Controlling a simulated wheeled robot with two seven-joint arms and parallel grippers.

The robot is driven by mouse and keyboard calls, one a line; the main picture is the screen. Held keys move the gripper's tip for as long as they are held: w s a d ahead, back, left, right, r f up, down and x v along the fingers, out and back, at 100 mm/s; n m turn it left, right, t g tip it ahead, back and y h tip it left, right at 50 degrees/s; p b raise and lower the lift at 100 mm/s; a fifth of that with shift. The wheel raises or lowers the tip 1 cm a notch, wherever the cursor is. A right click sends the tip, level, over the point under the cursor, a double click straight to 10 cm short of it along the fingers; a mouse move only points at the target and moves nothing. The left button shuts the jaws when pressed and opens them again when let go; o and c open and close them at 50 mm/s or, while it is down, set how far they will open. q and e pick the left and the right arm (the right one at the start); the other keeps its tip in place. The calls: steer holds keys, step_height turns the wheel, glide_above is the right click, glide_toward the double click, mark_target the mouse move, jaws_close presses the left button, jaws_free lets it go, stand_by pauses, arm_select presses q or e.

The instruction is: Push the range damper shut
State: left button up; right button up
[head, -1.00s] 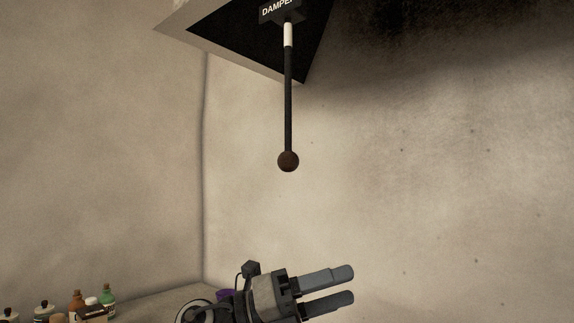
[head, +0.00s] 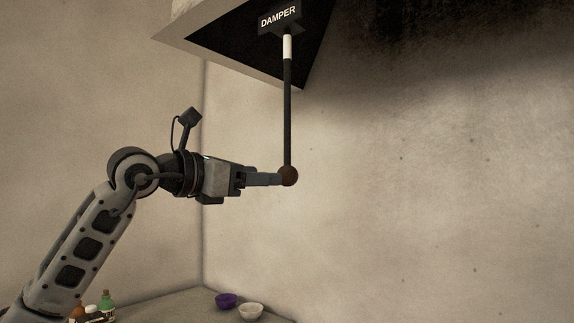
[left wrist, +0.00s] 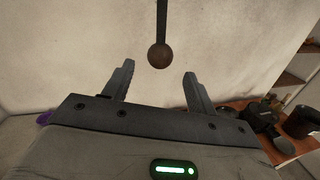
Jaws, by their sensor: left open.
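The damper is a dark rod (head: 288,110) with a white band near its top and a brown ball knob (head: 289,176) at its lower end. It hangs from under the hood beside a "DAMPER" label (head: 279,17). My left gripper (head: 277,179) is level with the knob, its fingertips close at the knob's left in the head view. In the left wrist view the knob (left wrist: 160,56) shows beyond and between the two open fingers (left wrist: 156,80). I cannot tell whether they touch it. My right gripper is not in view.
The hood rim (head: 230,66) overhangs at the top. Below, a purple bowl (head: 226,300) and a pale bowl (head: 251,311) stand on the counter, with bottles (head: 107,303) at the lower left. The left wrist view shows pots (left wrist: 262,118) and shelves at right. The wall at right is bare.

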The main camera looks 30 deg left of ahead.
mark_target(287, 176)
arm_select(q)
steer(key=p+x, duration=0.2)
steer(key=x, duration=0.4)
steer(key=shift+w, duration=0.1)
steer(key=shift+w+d, duration=0.2)
steer(key=shift+w, duration=0.45)
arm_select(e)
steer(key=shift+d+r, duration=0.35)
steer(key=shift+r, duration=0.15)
